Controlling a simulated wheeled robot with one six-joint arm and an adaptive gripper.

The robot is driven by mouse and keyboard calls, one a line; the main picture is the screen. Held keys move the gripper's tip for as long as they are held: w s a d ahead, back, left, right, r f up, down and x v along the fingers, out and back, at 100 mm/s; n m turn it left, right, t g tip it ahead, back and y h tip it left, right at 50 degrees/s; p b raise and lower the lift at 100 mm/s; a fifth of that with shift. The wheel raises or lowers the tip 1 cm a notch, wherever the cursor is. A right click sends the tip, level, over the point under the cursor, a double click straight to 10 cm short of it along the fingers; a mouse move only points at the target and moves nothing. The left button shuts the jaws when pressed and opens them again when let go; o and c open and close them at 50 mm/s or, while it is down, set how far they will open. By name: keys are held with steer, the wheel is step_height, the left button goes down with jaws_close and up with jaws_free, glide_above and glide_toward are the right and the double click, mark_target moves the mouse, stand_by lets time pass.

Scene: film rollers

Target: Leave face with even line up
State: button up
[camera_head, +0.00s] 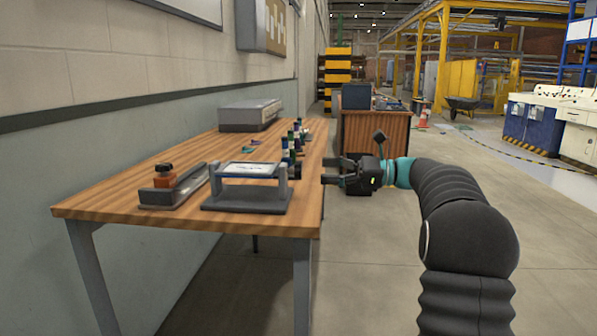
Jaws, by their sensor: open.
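A grey stand with two uprights (245,200) sits near the front right edge of the wooden table. Between its uprights is a pale, tilted panel (248,170) with a dark frame; any line on its face is too small to make out. A dark knob (295,172) shows at the stand's right side. My gripper (330,171) is open and empty, just off the table's right edge, to the right of the stand. It points left toward the knob and is apart from it.
A grey tray (185,192) holding an orange-and-black bottle (164,176) lies left of the stand. Several small bottles (291,145) stand behind it. A grey box (249,115) is farther back by the wall (140,130). The floor right of the table (365,270) is clear.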

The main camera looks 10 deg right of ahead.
mark_target(299, 169)
steer(key=x, duration=0.7)
steer(key=shift+w+a, duration=0.1)
steer(key=shift+a, duration=0.15)
steer(key=c, duration=1.2)
